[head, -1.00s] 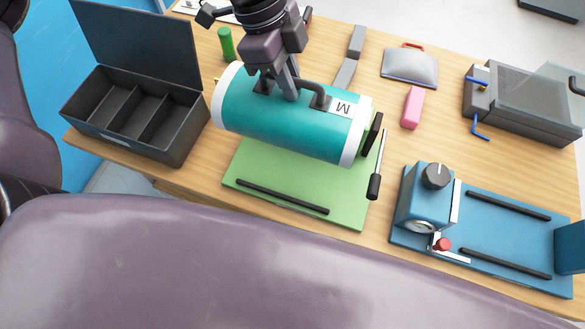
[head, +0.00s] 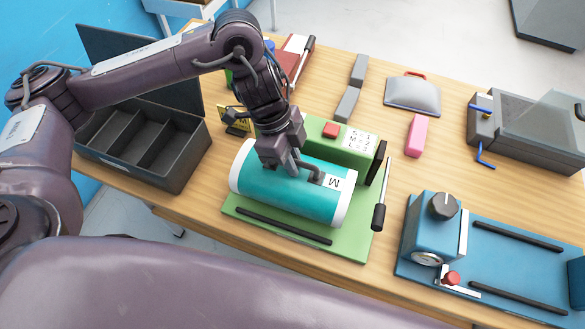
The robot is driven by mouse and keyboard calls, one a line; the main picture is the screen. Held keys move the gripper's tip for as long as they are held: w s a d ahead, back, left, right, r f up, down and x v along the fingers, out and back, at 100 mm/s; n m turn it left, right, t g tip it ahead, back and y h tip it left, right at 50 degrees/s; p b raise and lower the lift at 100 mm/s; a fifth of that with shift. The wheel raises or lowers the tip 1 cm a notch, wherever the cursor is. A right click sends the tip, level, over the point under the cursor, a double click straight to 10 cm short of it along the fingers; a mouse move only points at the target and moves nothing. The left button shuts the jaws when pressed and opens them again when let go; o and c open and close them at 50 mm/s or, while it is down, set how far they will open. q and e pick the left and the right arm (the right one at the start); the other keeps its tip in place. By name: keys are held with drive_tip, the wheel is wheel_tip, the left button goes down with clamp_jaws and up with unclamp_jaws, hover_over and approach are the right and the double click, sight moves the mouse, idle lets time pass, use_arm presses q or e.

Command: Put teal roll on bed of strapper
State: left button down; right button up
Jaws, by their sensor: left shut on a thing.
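The teal roll (head: 295,194) has white ends, a dark handle and a white label marked M. My left gripper (head: 291,170) is shut on the roll's handle from above. The roll lies lengthwise over the green bed (head: 350,243) of a machine with a red button and a panel marked S 1, M 2, L 3 (head: 361,141). A black rail (head: 284,226) runs along the bed's near side. The roll hides the bed under it, so I cannot tell if it touches. My right gripper is out of view.
A blue machine (head: 482,285) with a knob, a gauge and rails stands at the right. An open dark compartment box (head: 150,145) is at the left. A black-handled lever (head: 380,215) stands beside the green machine. A pink block (head: 417,135) and grey blocks lie behind.

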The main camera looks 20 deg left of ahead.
sight(294, 178)
use_arm(q)
wheel_tip(294, 178, down, 3)
drive_tip(key=shift+d, duration=0.1)
drive_tip(key=shift+f, duration=0.3)
drive_tip(key=shift+b, duration=0.3)
drive_tip(key=c, duration=1.9)
unclamp_jaws()
drive_tip(key=shift+f, duration=0.2)
drive_tip(key=o, duration=0.4)
drive_tip(key=shift+o, duration=0.2)
